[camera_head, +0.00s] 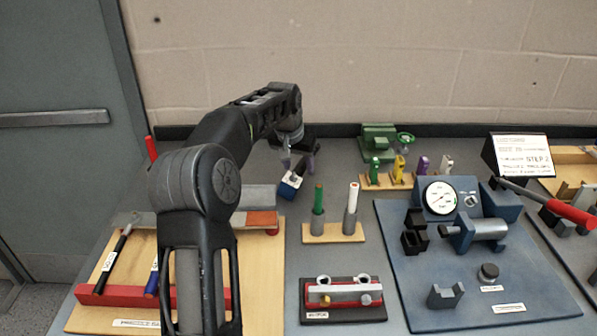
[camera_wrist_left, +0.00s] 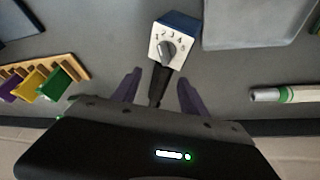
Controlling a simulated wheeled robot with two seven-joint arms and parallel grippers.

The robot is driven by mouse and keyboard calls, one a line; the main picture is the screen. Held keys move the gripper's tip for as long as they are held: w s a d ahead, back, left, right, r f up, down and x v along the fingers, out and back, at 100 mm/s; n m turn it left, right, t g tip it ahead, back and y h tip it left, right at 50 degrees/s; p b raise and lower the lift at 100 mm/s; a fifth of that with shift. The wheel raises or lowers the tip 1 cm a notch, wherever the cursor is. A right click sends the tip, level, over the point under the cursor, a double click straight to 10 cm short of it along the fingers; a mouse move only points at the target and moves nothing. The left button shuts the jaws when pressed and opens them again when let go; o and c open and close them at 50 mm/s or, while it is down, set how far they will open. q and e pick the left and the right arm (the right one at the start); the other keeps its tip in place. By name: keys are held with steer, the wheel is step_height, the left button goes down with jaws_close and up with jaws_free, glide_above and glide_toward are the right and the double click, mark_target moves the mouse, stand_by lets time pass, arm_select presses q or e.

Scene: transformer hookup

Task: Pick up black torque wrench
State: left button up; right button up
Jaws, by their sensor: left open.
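My left gripper (camera_head: 299,166) is over the back middle of the bench, its arm reaching in across the board at left. In the left wrist view its two purple fingers (camera_wrist_left: 158,91) are apart. A black bar-like handle (camera_wrist_left: 159,84) lies between them, with visible gaps on both sides. It runs to a blue block with a white numbered dial face (camera_wrist_left: 167,45); this block also shows in the head view (camera_head: 289,187). I cannot tell for sure whether this black piece is the torque wrench. A black labelled rod (camera_head: 116,262) leans on the left board. My right gripper is not in view.
Green, yellow, purple and white clips (camera_head: 399,168) stand right of the gripper. Two upright rods (camera_head: 350,212) stand on a wooden base in front. A blue gauge board (camera_head: 405,290) fills the right; a red-handled tool (camera_head: 568,211) lies beyond. The wall is close behind.

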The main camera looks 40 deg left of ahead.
mark_target(299, 167)
arm_select(q)
steer(key=x, duration=0.3)
steer(key=shift+w+a+f, duration=0.1)
steer(key=shift+f, duration=0.1)
steer(key=shift+c, duration=0.4)
jaws_close()
stand_by(0.4)
steer(key=shift+r, duration=0.1)
stand_by(0.7)
